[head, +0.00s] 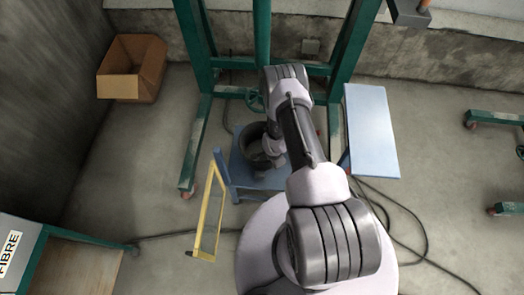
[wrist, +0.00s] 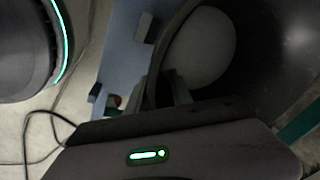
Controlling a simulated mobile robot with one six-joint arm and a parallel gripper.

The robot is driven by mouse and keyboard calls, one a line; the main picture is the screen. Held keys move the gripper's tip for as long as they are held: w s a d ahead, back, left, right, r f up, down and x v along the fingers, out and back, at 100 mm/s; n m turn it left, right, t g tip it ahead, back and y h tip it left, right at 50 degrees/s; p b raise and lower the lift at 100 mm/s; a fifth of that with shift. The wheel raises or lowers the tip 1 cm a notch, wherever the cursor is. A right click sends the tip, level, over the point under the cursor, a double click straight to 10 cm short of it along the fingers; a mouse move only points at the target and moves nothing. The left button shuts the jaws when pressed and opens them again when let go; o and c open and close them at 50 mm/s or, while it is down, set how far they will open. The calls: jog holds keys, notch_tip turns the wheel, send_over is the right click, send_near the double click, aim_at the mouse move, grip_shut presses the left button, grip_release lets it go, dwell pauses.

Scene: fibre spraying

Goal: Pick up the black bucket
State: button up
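The black bucket (head: 248,143) stands upright on a blue cart (head: 236,170) in the head view, partly hidden by my arm. In the wrist view the bucket (wrist: 265,60) fills the upper right, with a pale round area visible inside it. My gripper (head: 268,163) is at the bucket's near rim in the head view. In the wrist view a grey finger (wrist: 181,88) reaches over the rim into the bucket. The gripper body hides most of the finger area, so I cannot tell whether it is shut on the rim.
A yellow frame (head: 210,212) stands left of the cart, and a light blue panel (head: 371,130) is to its right. Green posts (head: 348,60) rise behind. A cardboard box (head: 128,75) is at the back left. Cables (head: 415,225) lie on the floor at right.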

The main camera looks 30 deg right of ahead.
grip_shut()
jog(key=shift+w, duration=0.1)
dwell(1.1)
